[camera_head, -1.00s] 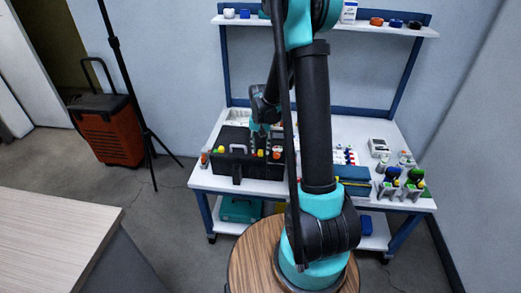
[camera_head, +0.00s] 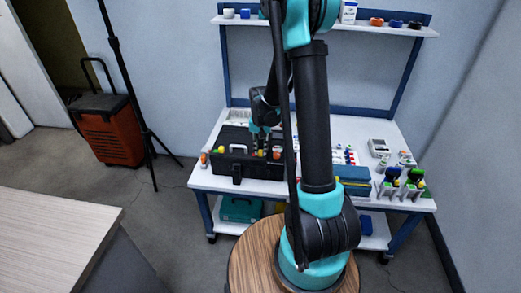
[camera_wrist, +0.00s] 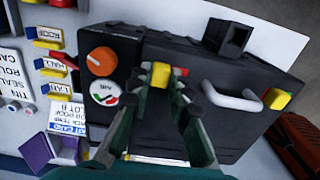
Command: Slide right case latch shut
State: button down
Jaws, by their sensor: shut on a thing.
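The other yellow latch (camera_wrist: 277,98) sits beyond the handle. In the head view my gripper (camera_head: 261,147) is at the case's right front.
A dark device with an orange knob (camera_wrist: 101,61) and a dial (camera_wrist: 105,93) stands close beside the case. A blue box (camera_head: 353,185) stands further right on the bench.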

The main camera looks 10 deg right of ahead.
jog(key=shift+w+a, duration=0.25)
jog(key=shift+a, duration=0.35)
jog(key=shift+w+a, duration=0.2)
jog(key=shift+a, duration=0.4)
jog(key=c, duration=1.4)
grip_release()
jog(key=shift+a, duration=0.1)
jog(key=shift+r, duration=0.1)
notch_tip(320, 180, up, 8)
